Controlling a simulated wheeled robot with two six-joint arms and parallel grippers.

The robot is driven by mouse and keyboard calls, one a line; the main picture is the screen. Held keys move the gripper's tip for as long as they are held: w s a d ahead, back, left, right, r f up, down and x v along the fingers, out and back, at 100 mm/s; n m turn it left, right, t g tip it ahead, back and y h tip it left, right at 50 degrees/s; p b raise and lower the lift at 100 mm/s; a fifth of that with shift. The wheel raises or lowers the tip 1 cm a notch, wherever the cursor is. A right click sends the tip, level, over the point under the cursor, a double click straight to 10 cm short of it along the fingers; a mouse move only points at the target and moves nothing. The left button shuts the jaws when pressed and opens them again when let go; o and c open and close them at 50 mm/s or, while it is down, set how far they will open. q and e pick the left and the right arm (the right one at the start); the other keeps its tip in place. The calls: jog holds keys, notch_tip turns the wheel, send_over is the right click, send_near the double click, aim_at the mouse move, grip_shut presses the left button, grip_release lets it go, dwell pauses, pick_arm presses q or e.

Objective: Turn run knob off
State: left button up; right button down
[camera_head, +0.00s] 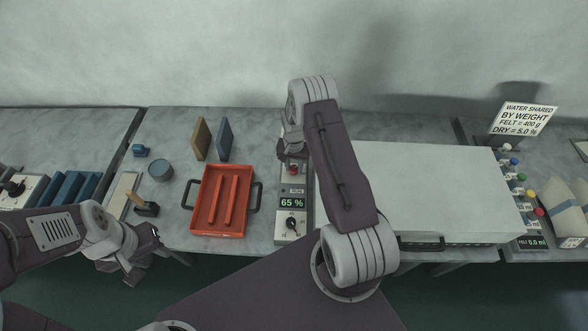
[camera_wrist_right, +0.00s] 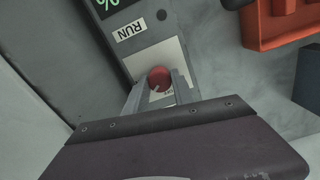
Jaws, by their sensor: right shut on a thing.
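The run knob (camera_wrist_right: 159,78) is a round red knob on a narrow grey control panel (camera_wrist_right: 132,45), below a label reading RUN. In the head view the knob (camera_head: 293,169) shows small, above the green 65 % display (camera_head: 292,203). My right gripper (camera_wrist_right: 160,88) has its two fingers on either side of the knob and is shut on it. In the head view my right gripper (camera_head: 292,158) reaches down over the top of the panel. My left gripper (camera_head: 150,243) is low at the left near the table's front edge; its finger opening is too small to tell.
A red tray (camera_head: 207,231) with black handles stands left of the panel. A large pale box (camera_head: 430,180) stands right of it. A black dial (camera_head: 291,224) sits below the display.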

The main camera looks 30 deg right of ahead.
aim_at(294, 168)
jog(key=n+b, duration=0.2)
jog(key=n, duration=0.3)
jog(key=shift+f+n, duration=0.1)
jog(key=shift+n, duration=0.2)
jog(key=n+b, duration=0.1)
jog(key=n, duration=0.4)
jog(key=shift+s+b, duration=0.1)
jog(key=shift+b, duration=0.25)
jog(key=c, duration=1.1)
grip_release()
jog(key=shift+o, duration=0.2)
notch_tip(294, 168, up, 8)
jog(key=shift+r+b, duration=0.15)
jog(key=shift+b, duration=0.7)
jog(key=shift+r, duration=0.5)
